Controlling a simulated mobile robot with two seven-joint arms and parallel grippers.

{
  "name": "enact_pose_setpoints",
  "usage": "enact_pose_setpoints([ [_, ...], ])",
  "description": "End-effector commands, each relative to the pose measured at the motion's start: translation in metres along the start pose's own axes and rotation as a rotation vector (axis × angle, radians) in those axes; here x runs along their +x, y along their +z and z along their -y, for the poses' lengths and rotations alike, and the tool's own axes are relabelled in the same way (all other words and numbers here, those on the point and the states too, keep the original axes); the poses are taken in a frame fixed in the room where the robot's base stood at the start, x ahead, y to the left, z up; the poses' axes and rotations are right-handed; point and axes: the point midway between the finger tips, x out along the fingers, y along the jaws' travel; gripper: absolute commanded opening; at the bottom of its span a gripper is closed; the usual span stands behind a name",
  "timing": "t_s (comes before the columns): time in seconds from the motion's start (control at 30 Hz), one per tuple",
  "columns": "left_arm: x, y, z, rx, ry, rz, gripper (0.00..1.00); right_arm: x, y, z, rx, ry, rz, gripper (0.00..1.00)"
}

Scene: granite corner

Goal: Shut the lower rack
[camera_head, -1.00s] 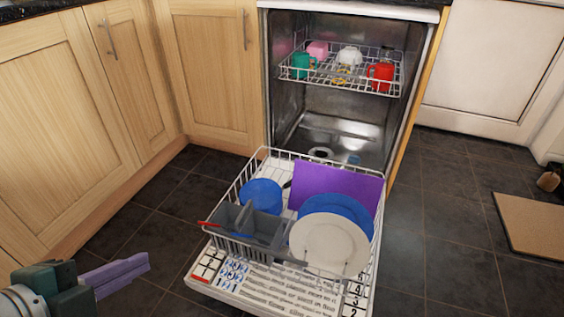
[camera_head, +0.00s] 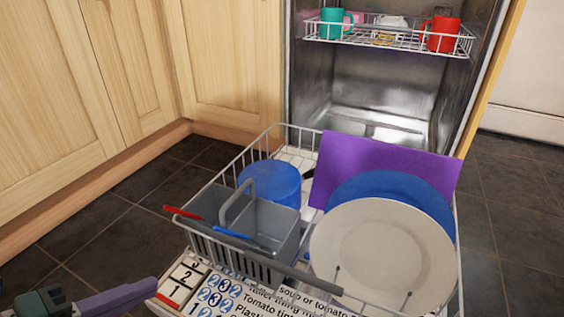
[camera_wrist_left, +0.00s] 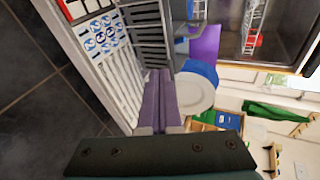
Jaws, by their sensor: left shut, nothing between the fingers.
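The lower rack (camera_head: 238,163) is a white wire rack pulled out over the open dishwasher door (camera_head: 190,289). It holds a white plate (camera_head: 383,255), a blue plate (camera_head: 440,207), a purple board (camera_head: 385,160), a blue bowl or pot (camera_head: 272,182) and a grey cutlery basket (camera_head: 262,222). My left gripper (camera_head: 150,287), with purple fingers, is shut and empty at the lower left, in front of the rack's near left corner. In the left wrist view its shut fingers (camera_wrist_left: 160,100) point towards the rack and the white plate (camera_wrist_left: 192,93). My right gripper is not in view.
The upper rack (camera_head: 390,38) is inside the dishwasher, holding a green mug (camera_head: 331,24) and a red mug (camera_head: 441,34). Wooden cabinets (camera_head: 60,110) stand on the left. Dark tiled floor (camera_head: 75,225) is free left of the door.

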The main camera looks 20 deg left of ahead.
Motion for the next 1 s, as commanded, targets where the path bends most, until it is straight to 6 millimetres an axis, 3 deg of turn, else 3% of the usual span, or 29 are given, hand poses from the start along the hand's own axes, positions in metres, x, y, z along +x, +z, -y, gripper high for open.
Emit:
enact_pose_setpoints([
  [0.5, 0.104, 0.001, -0.001, 0.002, -0.005, 0.0, 0.0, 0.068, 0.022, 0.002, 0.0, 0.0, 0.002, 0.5],
  [0.7, 0.125, 0.0, 0.008, 0.0, -0.003, -0.001, 0.0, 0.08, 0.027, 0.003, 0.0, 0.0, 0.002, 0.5],
  [1.0, 0.129, 0.0, 0.013, -0.002, 0.001, 0.0, 0.0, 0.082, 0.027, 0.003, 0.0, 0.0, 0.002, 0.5],
])
